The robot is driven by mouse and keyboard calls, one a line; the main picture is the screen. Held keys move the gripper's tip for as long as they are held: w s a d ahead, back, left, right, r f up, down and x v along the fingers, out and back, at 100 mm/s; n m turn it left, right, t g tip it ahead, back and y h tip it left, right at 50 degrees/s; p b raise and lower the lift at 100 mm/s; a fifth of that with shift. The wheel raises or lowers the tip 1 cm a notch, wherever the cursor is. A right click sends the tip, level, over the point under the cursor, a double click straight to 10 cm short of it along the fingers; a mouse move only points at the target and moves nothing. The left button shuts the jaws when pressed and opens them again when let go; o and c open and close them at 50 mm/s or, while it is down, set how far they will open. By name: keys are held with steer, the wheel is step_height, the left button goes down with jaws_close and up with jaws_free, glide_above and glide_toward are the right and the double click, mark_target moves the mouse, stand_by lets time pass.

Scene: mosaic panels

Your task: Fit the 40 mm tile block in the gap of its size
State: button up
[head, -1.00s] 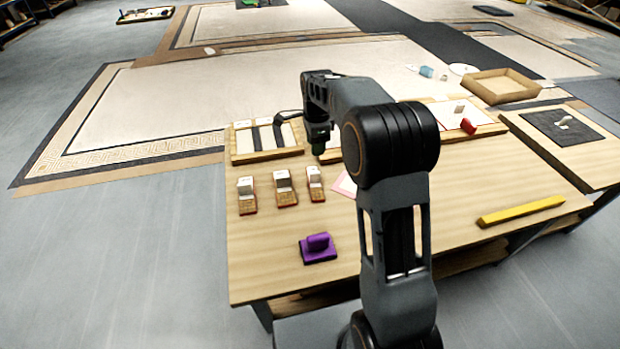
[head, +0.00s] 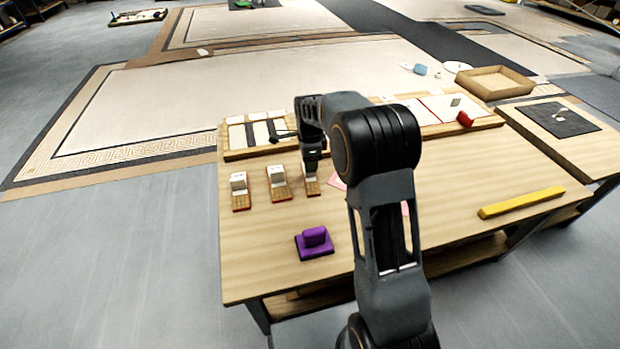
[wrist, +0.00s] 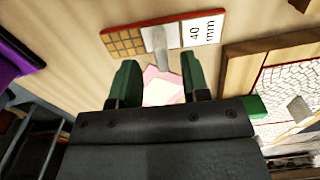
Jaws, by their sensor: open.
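The 40 mm tile block (wrist: 125,45) shows in the wrist view, with a brown tiled end, an upright grey handle and a white "40 mm" label. My gripper (wrist: 158,62) is open, its green fingers on either side of the handle's near end, not closed on it. In the head view my gripper (head: 312,165) is low over the rightmost of three tile blocks (head: 311,190), partly hiding it. The other two blocks (head: 241,202) (head: 281,193) stand to its left. Behind them lies a wooden-framed panel (head: 232,156) with dark gaps between pale strips.
A purple handled block (head: 314,243) sits near the front left of the table. A yellow bar (head: 522,202) lies at the right. A second panel (head: 482,124) holds a red piece (head: 464,119). An empty tray (head: 495,82) stands behind.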

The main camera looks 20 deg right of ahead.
mark_target(310, 176)
step_height(310, 176, down, 5)
steer(key=shift+w+d+r+b, duration=0.1)
steer(key=shift+b, duration=1.1)
steer(key=shift+r, duration=0.1)
jaws_close()
